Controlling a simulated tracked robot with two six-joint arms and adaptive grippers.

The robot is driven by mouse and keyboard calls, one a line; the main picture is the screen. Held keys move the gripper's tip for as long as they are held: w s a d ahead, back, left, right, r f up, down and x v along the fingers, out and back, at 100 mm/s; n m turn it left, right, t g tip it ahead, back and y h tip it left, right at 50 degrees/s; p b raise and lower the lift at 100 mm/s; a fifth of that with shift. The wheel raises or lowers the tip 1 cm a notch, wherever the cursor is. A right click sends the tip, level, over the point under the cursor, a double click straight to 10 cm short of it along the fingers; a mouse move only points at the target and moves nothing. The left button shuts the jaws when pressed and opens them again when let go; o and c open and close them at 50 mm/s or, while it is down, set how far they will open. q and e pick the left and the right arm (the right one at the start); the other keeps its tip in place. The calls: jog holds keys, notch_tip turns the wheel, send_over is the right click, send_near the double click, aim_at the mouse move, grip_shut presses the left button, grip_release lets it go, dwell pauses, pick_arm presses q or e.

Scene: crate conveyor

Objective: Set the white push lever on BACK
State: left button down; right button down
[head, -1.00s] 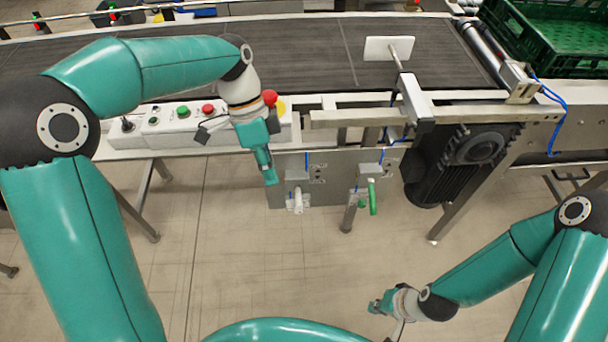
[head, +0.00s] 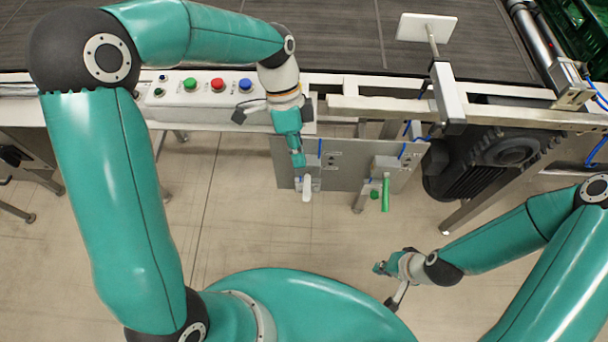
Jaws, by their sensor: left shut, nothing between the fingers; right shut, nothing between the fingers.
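The white push lever (head: 307,188) hangs at the lower left part of a grey metal panel (head: 345,177) under the conveyor. My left gripper (head: 299,162) is shut and empty, pointing down just above and slightly left of the white lever in the picture. I cannot tell whether it touches the lever. A green lever (head: 386,194) is on the same panel, to the right of the white one. The marks on the panel are too small to read. My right gripper (head: 380,268) is shut and empty, low over the floor at the right.
A control box with green, red and blue buttons (head: 245,85) sits left of my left gripper. A dark motor (head: 490,155) is right of the panel. The conveyor belt (head: 340,40) runs along the back, with a white plate (head: 427,27) above it. Open floor lies in front.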

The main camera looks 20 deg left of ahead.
aim_at(306, 188)
pick_arm(q)
jog(key=shift+x, duration=3.1)
pick_arm(e)
jog(key=shift+r, duration=0.2)
jog(key=shift+f, duration=0.1)
